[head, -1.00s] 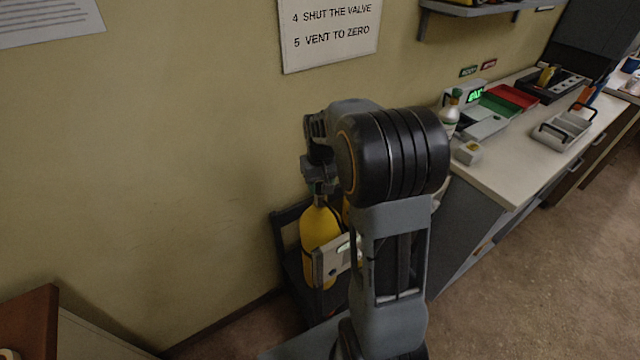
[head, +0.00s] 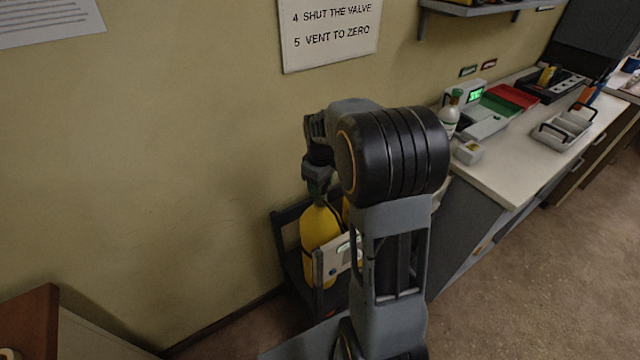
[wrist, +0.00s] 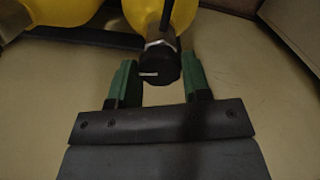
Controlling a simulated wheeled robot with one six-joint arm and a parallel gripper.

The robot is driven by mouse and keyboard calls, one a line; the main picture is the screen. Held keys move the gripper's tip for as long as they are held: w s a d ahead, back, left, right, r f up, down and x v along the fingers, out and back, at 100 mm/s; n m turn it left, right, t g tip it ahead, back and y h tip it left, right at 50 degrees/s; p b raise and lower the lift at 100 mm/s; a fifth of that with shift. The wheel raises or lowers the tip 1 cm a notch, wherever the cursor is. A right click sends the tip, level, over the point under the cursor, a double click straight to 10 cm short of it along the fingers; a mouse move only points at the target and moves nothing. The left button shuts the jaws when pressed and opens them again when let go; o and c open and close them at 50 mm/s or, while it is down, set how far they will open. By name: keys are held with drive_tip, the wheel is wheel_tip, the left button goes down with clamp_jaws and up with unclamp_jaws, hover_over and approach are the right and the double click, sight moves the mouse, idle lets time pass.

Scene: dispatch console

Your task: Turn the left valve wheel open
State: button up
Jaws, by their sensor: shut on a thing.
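The left valve wheel (wrist: 160,68) is a small black knob with a white mark on its face, seen in the wrist view. It sits on the metal neck of a yellow cylinder (wrist: 147,14). My gripper (wrist: 160,78) has its two green fingers on either side of the knob, shut on it. In the head view the left yellow cylinder (head: 320,238) stands upright in a dark rack, with my gripper (head: 318,188) at its top. There the knob is hidden by my gripper and arm.
A second yellow cylinder (wrist: 65,10) shows at the top left of the wrist view. The dark rack (head: 283,240) stands against the wall. A counter (head: 510,180) with trays and a bottle (head: 449,118) is on the right. A brown-topped cabinet (head: 28,320) is at lower left.

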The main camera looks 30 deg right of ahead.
idle(0.4)
drive_tip(key=o, duration=0.9)
wheel_tip(320, 180, up, 14)
drive_tip(key=shift+f, duration=0.1)
idle(0.7)
